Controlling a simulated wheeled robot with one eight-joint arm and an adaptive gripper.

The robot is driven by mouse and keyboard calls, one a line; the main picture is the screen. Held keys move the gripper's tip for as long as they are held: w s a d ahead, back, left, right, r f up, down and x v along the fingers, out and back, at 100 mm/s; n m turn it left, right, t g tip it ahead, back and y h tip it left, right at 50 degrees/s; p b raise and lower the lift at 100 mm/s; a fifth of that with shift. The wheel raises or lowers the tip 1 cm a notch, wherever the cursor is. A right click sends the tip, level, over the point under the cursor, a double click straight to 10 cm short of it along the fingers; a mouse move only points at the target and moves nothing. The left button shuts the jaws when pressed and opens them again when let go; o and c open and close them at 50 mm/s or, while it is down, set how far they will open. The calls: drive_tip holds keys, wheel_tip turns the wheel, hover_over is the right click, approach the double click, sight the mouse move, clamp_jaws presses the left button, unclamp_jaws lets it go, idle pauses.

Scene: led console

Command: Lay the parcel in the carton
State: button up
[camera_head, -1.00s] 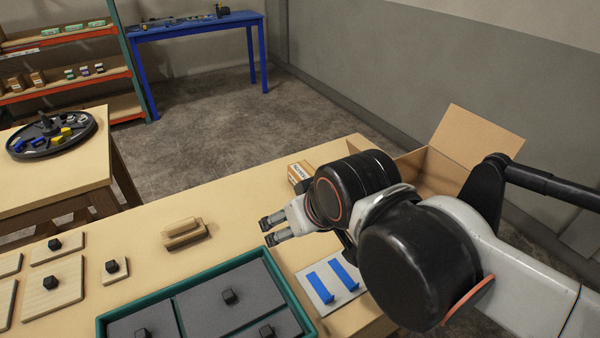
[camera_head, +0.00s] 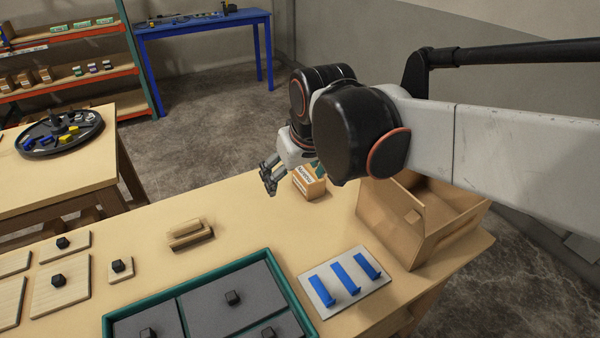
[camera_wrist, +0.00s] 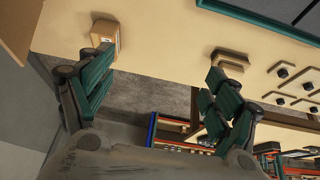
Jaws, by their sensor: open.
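The parcel (camera_head: 309,181) is a small brown box with a white label. It stands upright on the table near its back edge, just right of my gripper. In the wrist view the parcel (camera_wrist: 105,36) is at the upper left, by the left finger's tip. The open brown carton (camera_head: 415,222) stands on the table's right end, right of the parcel, partly covered by my arm. Its inside is mostly hidden. My gripper (camera_head: 269,175) is open and empty, above the table's back edge; its spread fingers (camera_wrist: 158,82) show in the wrist view.
A white plate with blue strips (camera_head: 345,282) lies in front of the carton. A green-rimmed tray (camera_head: 281,271) with grey panels and black knobs is left of it. A wooden block (camera_head: 189,236) and knobbed boards (camera_head: 60,290) lie farther left. Table surface between block and parcel is clear.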

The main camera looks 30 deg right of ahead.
drive_tip(key=w+d+g+p, duration=0.1)
drive_tip(key=w+d, duration=0.2)
drive_tip(key=w, duration=0.4)
drive_tip(key=g+p, duration=0.4)
hover_over(309, 173)
wheel_tip(309, 173, down, 11)
wheel_tip(309, 173, down, 13)
drive_tip(key=b, duration=0.4)
drive_tip(key=shift+w+f, duration=0.1)
drive_tip(key=shift+f, duration=0.05)
drive_tip(key=c, duration=1.5)
drive_tip(key=shift+o, duration=0.2)
